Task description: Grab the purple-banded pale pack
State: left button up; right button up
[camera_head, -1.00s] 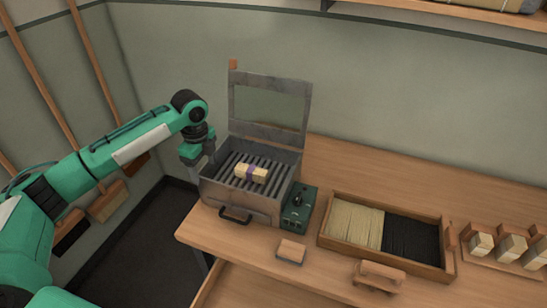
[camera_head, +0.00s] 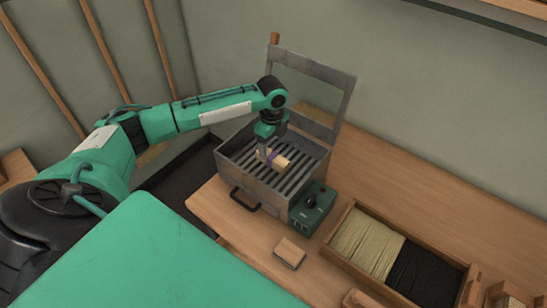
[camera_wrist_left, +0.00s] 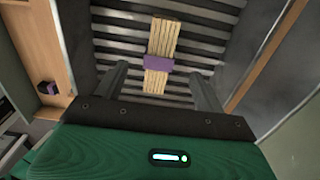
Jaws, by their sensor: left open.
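The pale pack with a purple band (camera_head: 280,161) lies on the dark slats of a grey metal box with its lid raised (camera_head: 222,163). My left gripper (camera_head: 265,155) is over the box at the left end of the pack and hides part of it. In the left wrist view the pack (camera_wrist_left: 164,40) lies between and beyond the two fingers of my left gripper (camera_wrist_left: 160,85). My right gripper is not in view.
A green control box (camera_head: 312,205) adjoins the metal box on the right. A small wooden block (camera_head: 290,252) lies in front. The raised lid frame (camera_head: 345,95) stands behind the pack.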

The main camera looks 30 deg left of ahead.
aim_at(271, 154)
pick_arm(q)
jog(key=shift+f, duration=0.55)
notch_tip(271, 154, down, 4)
jog(key=shift+a+f+p, duration=0.15)
jog(key=shift+f+p, duration=0.05)
jog(key=shift+p, duration=0.85)
jog(key=shift+f, duration=0.2)
jog(key=c, duration=0.9)
jog(key=shift+c, duration=1)
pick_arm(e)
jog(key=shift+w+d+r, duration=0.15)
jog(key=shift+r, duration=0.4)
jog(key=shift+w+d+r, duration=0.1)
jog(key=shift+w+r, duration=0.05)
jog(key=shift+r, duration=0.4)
pick_arm(q)
jog(key=shift+r, duration=0.1)
